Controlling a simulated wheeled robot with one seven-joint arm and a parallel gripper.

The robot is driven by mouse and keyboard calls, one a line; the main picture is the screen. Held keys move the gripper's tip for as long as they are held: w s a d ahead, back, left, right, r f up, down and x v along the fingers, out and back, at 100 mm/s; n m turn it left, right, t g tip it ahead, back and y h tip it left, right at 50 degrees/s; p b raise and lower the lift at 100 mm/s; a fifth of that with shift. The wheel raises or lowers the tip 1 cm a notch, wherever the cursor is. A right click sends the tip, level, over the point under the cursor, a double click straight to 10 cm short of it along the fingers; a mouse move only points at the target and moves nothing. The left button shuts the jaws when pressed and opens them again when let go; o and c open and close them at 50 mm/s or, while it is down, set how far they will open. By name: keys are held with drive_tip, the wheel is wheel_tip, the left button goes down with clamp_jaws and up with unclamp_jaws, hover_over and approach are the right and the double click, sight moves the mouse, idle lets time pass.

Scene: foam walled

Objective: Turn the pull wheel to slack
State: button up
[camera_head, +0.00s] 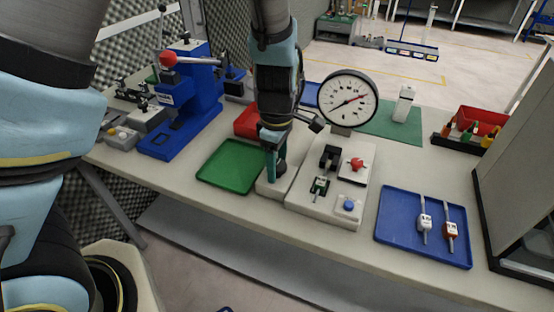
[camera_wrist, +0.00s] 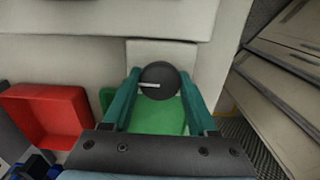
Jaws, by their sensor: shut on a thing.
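The pull wheel is a dark round knob (camera_wrist: 160,77) with a white pointer mark, seen between my teal fingers in the wrist view. The mark points to the left in that view. My gripper (camera_wrist: 159,88) is shut on the wheel, one finger on each side. In the head view my gripper (camera_head: 275,174) points down at the left end of the pale test fixture (camera_head: 298,208) and hides the wheel.
A green tray (camera_head: 222,179) lies left of the fixture and a red bin (camera_head: 246,119) behind it. A blue tray (camera_head: 394,240) with two tagged parts is to the right. A blue press (camera_head: 192,112) stands at the left. A dark-framed box (camera_head: 520,205) borders the right.

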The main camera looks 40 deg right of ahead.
drive_tip(key=shift+n, duration=0.3)
drive_tip(key=o, duration=1.4)
drive_tip(key=shift+c, duration=0.2)
drive_tip(key=shift+r, duration=0.1)
wheel_tip(320, 180, up, 11)
drive_tip(key=b, duration=0.1)
drive_tip(key=shift+f, duration=0.2)
drive_tip(key=shift+w, duration=0.1)
